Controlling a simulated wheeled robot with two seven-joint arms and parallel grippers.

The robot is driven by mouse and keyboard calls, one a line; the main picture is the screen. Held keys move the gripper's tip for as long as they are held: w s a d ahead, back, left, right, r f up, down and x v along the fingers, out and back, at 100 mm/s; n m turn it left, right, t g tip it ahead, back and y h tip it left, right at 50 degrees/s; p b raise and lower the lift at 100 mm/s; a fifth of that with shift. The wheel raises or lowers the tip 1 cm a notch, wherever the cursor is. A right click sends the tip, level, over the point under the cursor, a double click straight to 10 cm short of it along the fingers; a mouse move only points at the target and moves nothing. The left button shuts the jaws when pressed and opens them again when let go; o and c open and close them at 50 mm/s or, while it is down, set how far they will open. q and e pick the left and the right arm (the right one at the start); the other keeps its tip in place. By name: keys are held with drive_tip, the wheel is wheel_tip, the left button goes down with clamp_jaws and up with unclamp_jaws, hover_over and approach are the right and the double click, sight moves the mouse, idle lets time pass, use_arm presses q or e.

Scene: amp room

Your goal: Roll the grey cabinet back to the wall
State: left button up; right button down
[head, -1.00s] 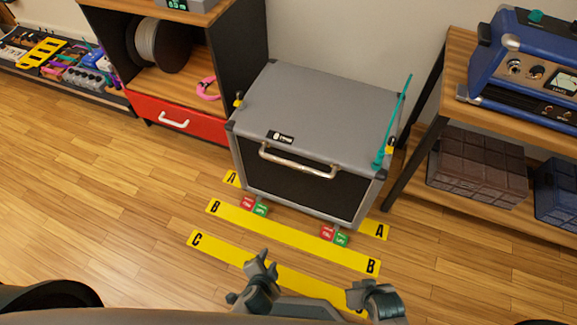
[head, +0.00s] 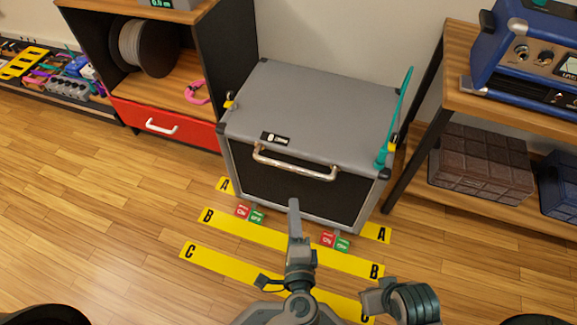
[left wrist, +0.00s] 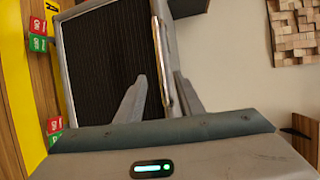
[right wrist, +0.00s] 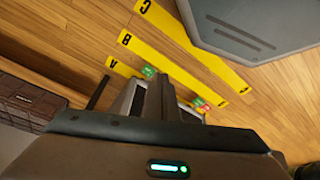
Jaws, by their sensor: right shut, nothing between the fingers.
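The grey cabinet (head: 315,110) stands near the wall, with a dark front and a metal bar handle (head: 295,165). Its front lower edge is over the yellow A strip (head: 376,232). Red and green ON/OFF caster tags (head: 249,214) (head: 335,242) stick out in front, between strips A and B. My left gripper (head: 294,208) is in front of the cabinet, below the handle in the head view. In the left wrist view its fingers (left wrist: 160,97) are apart, with the handle (left wrist: 162,65) just beyond and between them. My right gripper (head: 372,300) is shut and empty, low at the right.
Yellow strips B (head: 285,240) and C (head: 225,268) cross the floor in front. A shelf with a red drawer (head: 165,125) stands close at left, a wooden rack (head: 460,100) at right. A teal stick (head: 395,120) stands at the cabinet's right edge. The left floor is clear.

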sight(289, 167)
use_arm(q)
drive_tip(key=shift+w, duration=0.1)
drive_tip(key=w+f, duration=0.1)
drive_tip(key=w, duration=0.4)
drive_tip(key=w+a+f, duration=0.1)
drive_tip(key=w, duration=0.5)
drive_tip(key=w+f, duration=0.1)
drive_tip(key=w, duration=0.4)
drive_tip(key=shift+w+a+f+p, duration=0.15)
drive_tip(key=shift+w+a+p, duration=0.05)
drive_tip(key=shift+w+p, duration=0.2)
clamp_jaws()
idle(0.9)
